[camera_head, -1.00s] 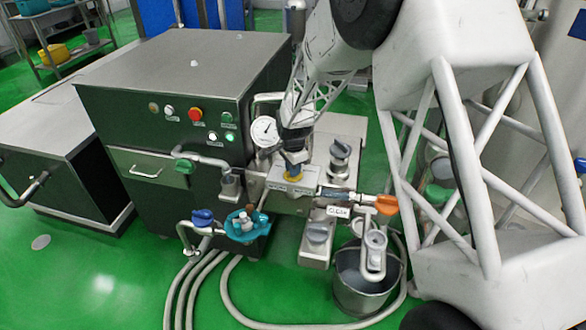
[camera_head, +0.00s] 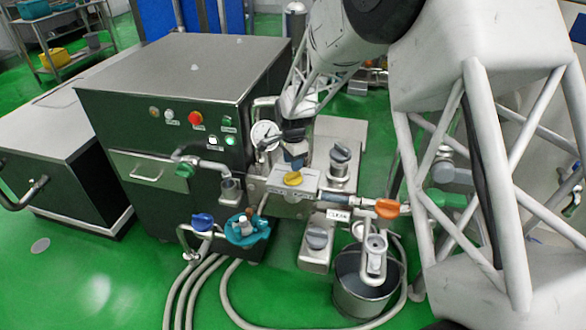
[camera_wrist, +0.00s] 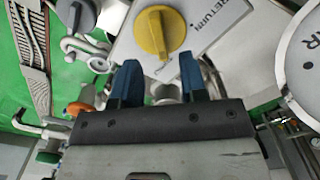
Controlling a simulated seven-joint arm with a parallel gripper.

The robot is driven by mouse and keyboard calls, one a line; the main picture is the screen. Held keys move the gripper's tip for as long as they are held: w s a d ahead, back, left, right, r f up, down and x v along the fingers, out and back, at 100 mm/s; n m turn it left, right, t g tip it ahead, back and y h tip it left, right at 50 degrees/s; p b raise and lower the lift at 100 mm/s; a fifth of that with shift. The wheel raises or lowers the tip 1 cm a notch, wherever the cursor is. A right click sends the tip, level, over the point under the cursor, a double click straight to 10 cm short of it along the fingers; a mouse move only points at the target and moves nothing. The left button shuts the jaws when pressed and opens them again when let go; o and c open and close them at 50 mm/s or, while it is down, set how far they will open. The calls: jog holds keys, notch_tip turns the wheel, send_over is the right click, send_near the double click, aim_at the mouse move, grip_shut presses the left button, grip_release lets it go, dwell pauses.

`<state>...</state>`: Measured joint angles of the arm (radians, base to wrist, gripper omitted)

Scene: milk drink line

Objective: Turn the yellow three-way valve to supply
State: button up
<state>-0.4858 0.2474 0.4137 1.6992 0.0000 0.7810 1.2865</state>
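The yellow three-way valve knob (camera_head: 292,178) sits on a pale plate (camera_head: 312,187) in the middle of the head view. In the wrist view, the knob (camera_wrist: 158,32) shows a raised grip bar, and the word RETURN is printed on the plate to its right. My gripper (camera_head: 296,163) is just behind and above the knob in the head view. In the wrist view, its two blue fingers (camera_wrist: 159,62) are apart with nothing held between them. The knob lies beyond the fingertips and looks clear of them. No SUPPLY label is readable.
A pressure gauge (camera_head: 265,135) stands left of my gripper. A grey knob (camera_head: 340,153) is to its right, and an orange handle (camera_head: 387,208) is farther right. A blue handle (camera_head: 203,221) and a teal part (camera_head: 246,230) are at lower left. A bucket (camera_head: 362,290) stands below.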

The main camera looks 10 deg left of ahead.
aim_at(294, 174)
jog(key=shift+r, duration=1.45)
jog(key=shift+d+r, duration=0.15)
jog(key=s+d+r+n+t, duration=0.1)
jog(key=s+d+r+n, duration=0.1)
jog(key=s+d+r, duration=0.85)
jog(key=s+d+r+n, duration=0.2)
jog(key=s+d+r, duration=0.4)
jog(key=d, duration=0.7)
jog(key=s+d+r+n, duration=0.1)
jog(key=s+d, duration=0.3)
jog(key=s, duration=0.4)
jog(key=s+d+r+n+t, duration=0.1)
jog(key=s+d+n, duration=0.1)
jog(key=s+d, duration=0.3)
jog(key=s+d+r+n, duration=0.2)
jog(key=s+d, duration=0.3)
jog(key=s, duration=0.7)
jog(key=shift+t, duration=0.3)
